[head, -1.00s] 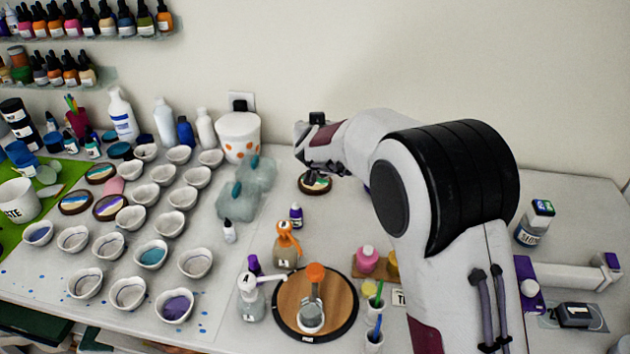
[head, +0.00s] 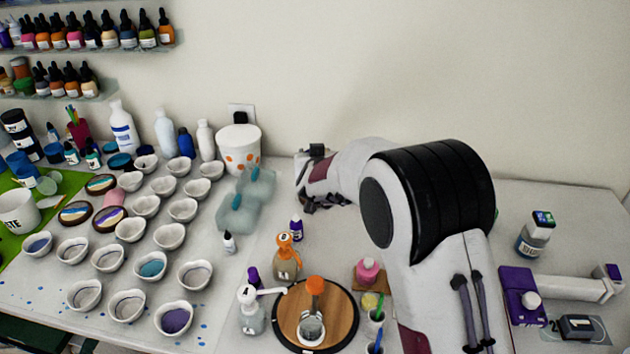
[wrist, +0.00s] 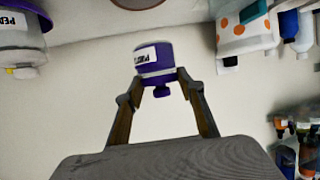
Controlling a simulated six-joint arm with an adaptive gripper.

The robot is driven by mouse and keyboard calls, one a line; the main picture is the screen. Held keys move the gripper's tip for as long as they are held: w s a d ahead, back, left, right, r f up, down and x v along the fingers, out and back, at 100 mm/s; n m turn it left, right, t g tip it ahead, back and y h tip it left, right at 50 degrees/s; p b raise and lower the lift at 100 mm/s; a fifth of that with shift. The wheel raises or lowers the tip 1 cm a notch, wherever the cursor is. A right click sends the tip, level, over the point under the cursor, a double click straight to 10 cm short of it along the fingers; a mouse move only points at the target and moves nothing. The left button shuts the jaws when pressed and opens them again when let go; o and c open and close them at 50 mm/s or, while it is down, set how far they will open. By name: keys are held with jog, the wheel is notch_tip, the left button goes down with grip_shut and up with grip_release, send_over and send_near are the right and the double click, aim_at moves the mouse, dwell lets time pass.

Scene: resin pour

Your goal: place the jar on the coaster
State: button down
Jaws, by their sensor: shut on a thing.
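In the wrist view a small jar (wrist: 154,54), purple with a white label and a purple knob, sits between my gripper's fingertips (wrist: 160,82). My gripper is shut on the jar's purple end by the knob. In the head view my gripper (head: 325,204) hangs over the table left of my arm's bulk, and I cannot make out the jar there. A brown round edge, apparently the coaster (wrist: 137,3), is cut off at the top of the wrist view, apart from the jar.
Small bowls (head: 167,237) fill the left. A spotted white bucket (head: 239,147) stands behind at the left. Pump bottles and a round wooden board (head: 343,311) are in front.

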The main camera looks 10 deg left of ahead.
jog(key=shift+f, duration=1.8)
jog(key=shift+f, duration=1.9)
jog(key=shift+f, duration=0.1)
jog(key=c, duration=1.3)
grip_release()
